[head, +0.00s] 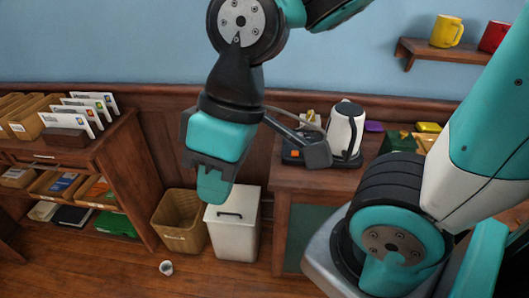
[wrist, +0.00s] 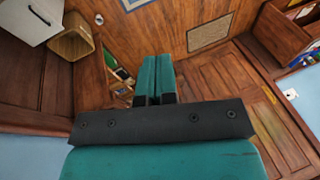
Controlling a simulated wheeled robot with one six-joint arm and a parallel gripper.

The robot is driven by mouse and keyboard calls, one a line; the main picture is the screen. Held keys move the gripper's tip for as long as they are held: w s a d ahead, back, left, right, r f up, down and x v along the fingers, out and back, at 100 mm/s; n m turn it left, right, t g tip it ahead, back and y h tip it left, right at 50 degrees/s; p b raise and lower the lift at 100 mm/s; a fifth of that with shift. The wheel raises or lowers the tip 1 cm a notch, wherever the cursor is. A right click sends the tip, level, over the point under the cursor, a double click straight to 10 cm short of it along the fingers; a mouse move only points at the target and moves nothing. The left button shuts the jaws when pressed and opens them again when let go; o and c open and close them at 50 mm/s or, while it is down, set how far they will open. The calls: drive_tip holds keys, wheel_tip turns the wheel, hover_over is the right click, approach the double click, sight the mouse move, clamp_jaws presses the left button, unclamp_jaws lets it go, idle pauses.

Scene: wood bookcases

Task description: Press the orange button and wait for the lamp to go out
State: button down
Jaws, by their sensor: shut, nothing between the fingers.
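A small orange button (head: 294,154) shows on a dark base on top of the wooden cabinet, left of a white and black kettle (head: 341,131). My gripper (head: 212,188) points down in front of the cabinet's left side, left of the button and apart from it. Its teal fingers are together and empty, also in the wrist view (wrist: 152,78). A grey part of my arm covers some of the dark base. I cannot make out a lamp or whether one is lit. The button does not show in the wrist view.
A tan wastebasket (head: 180,222) and a white bin (head: 233,225) stand on the floor below my gripper. A bookcase (head: 120,150) with envelopes and books is at left. A wall shelf (head: 455,55) holds a yellow mug (head: 446,31) and a red mug (head: 493,37). A cup (head: 166,268) lies on open floor.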

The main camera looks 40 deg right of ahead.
drive_tip(key=shift+w, duration=0.1)
drive_tip(key=w+d+f+m+t+b, duration=0.1)
drive_tip(key=w+d+f+m+t, duration=0.3)
drive_tip(key=w+d, duration=0.55)
drive_tip(key=w+d+f+m+t, duration=0.2)
drive_tip(key=w+d+f+m, duration=0.35)
drive_tip(key=w+d, duration=0.4)
drive_tip(key=m+t+h+b, duration=0.1)
drive_tip(key=m+t+h, duration=0.2)
drive_tip(key=m+h, duration=0.45)
hover_over(297, 152)
wheel_tip(297, 152, down, 9)
drive_tip(key=m+y, duration=0.1)
drive_tip(key=shift+r+m, duration=0.15)
drive_tip(key=shift+m, duration=0.25)
wheel_tip(297, 152, down, 9)
drive_tip(key=b, duration=0.7)
drive_tip(key=shift+r, duration=0.1)
